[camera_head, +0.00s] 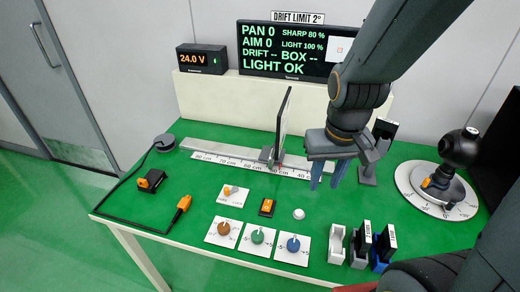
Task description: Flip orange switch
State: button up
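A small orange rocker switch in a black frame (267,207) sits on the green table top, left of and in front of my gripper. A white plate (233,195) to its left carries a small part with an orange end (228,190); I cannot tell which way it is set. My gripper (327,181) points down above the table, right of both switches and apart from them. Its two blue fingers are spread with nothing visible between them. Their exact height above the table is hard to tell.
A ruler rail (225,162) with an upright dark panel (283,125) runs behind the switches. A white button (298,214) and three knob plates (257,237) lie nearby. Slotted holders (358,246) stand front right. A camera on a round dial (437,190) is far right; a cable lies left.

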aim_at(268, 204)
jog(key=u, duration=0.45)
jog(key=k, duration=1.1)
jog(key=u, duration=1.35)
jog(key=i, duration=1.35)
jog(key=z, duration=1.05)
jog(key=i, duration=0.35)
jog(key=z, duration=0.35)
